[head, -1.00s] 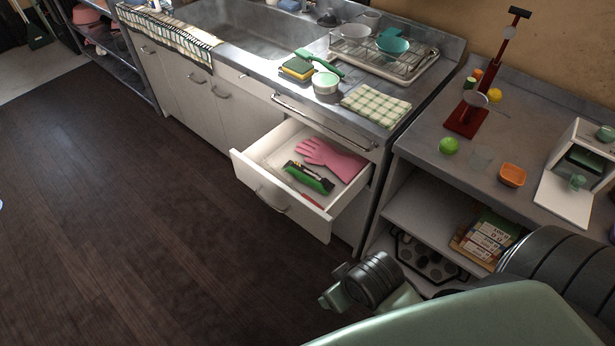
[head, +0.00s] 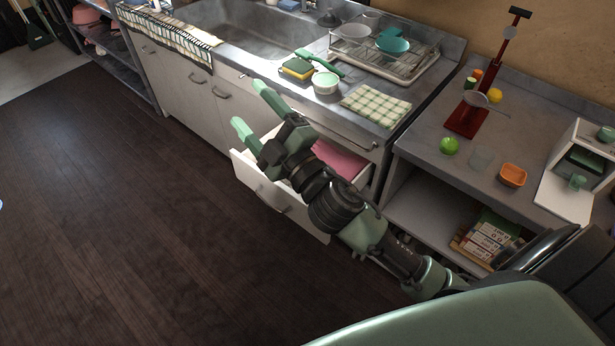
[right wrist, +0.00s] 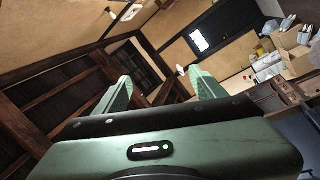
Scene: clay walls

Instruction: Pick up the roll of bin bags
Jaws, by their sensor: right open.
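My right gripper (head: 250,105) is open and empty, above the open drawer (head: 250,176) and in front of the counter edge. Its two green fingers point up and to the left in the head view. In the right wrist view the open fingers (right wrist: 162,88) have nothing between them. The roll of bin bags is hidden now behind my right arm. A green and black packet-like roll showed in the drawer earlier. Part of a pink rubber glove (head: 340,160) still shows in the drawer. My left gripper is not in view.
The counter above the drawer holds a checked cloth (head: 376,105), a green-white tub (head: 325,83), a sponge (head: 296,68) and a dish rack (head: 385,62). A lower shelf with boxes (head: 485,240) stands to the right. The floor (head: 110,220) at left is clear.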

